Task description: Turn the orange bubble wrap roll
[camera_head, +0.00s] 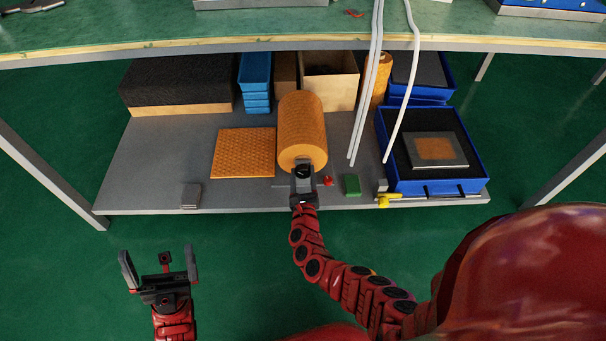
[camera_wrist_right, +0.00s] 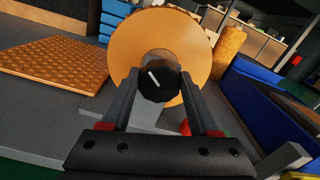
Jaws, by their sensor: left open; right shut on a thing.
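The orange bubble wrap roll (camera_head: 302,125) lies on the grey lower shelf, its near round end facing me. In the right wrist view the roll (camera_wrist_right: 125,42) shows its end face with a hollow core. A black knob (camera_wrist_right: 158,84) with a white mark sits in front of that core. My right gripper (camera_head: 303,170) is at the roll's near end; in the right wrist view its fingers (camera_wrist_right: 160,78) are shut on the knob from both sides. My left gripper (camera_head: 158,256) is open and empty, low at the left, in front of the shelf.
A flat orange bubble-textured sheet (camera_head: 244,153) lies left of the roll. On the right are a green block (camera_head: 351,185) and a blue bin (camera_head: 476,160). White cables (camera_head: 366,85) hang right of the roll. The bench top edge (camera_head: 200,46) is above.

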